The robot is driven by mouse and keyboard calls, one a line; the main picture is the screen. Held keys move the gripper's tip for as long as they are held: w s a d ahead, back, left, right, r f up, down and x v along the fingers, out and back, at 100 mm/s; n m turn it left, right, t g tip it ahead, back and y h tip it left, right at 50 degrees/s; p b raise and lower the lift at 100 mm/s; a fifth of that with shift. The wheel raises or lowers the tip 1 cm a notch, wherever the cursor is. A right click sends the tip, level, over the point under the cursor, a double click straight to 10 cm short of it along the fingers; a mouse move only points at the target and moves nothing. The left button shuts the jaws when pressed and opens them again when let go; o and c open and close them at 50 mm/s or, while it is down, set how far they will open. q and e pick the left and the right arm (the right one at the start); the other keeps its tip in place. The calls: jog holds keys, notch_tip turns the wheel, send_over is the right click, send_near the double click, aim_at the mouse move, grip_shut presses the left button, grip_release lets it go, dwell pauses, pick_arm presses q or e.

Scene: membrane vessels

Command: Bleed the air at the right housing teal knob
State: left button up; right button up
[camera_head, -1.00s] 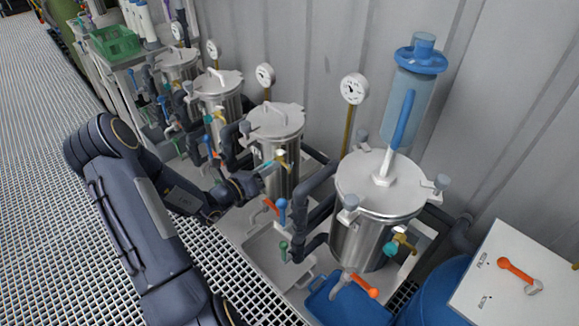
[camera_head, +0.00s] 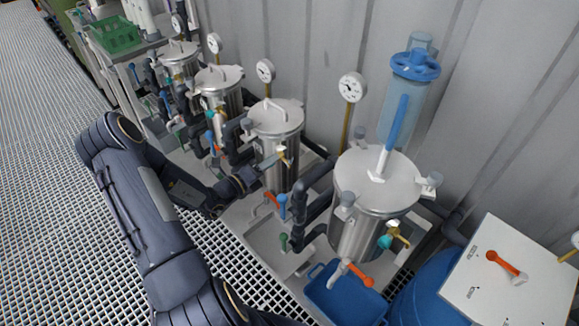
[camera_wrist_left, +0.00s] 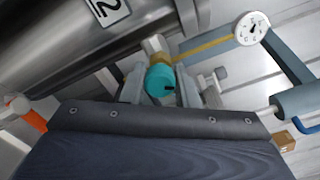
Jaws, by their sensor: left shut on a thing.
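My left gripper (camera_head: 262,167) is at the front of the steel housing (camera_head: 277,118) second from the right in the head view. In the left wrist view, its two fingers stand on either side of a teal knob (camera_wrist_left: 160,81), and the jaws are shut on it. The knob sits on a brass fitting beside a steel housing marked "2" (camera_wrist_left: 60,60). In the head view the gripper hides this knob. Another teal knob (camera_head: 385,242) sits on the brass valve of the rightmost housing (camera_head: 350,235), apart from my gripper. My right gripper is not in view.
A blue tub (camera_head: 340,300) stands below the rightmost housing, under an orange-handled valve (camera_head: 357,274). Dark pipes (camera_head: 310,190) run between the housings. A white panel (camera_head: 500,285) is at the lower right. Pressure gauges (camera_head: 351,88) stand behind. Grating floor is free at left.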

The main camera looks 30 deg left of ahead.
pick_arm(q)
jog(key=shift+f+m+b, duration=0.2)
jog(key=shift+m+b, duration=0.35)
jog(key=shift+m, duration=0.25)
jog(key=shift+m+b, duration=0.4)
jog(key=shift+m, duration=0.4)
jog(key=shift+m+b, duration=0.35)
jog(key=shift+m, duration=0.35)
jog(key=m+b, duration=0.2)
jog(key=shift+m, duration=0.4)
jog(key=shift+r+m+b, duration=0.1)
jog(key=shift+m+b, duration=0.25)
jog(key=shift+m, duration=0.25)
jog(key=m+b, duration=0.3)
jog(key=shift+f, duration=0.2)
jog(key=shift+r+m+b, duration=0.15)
jog(key=shift+m+b, duration=0.25)
jog(key=shift+m, duration=0.2)
jog(key=shift+r, duration=0.15)
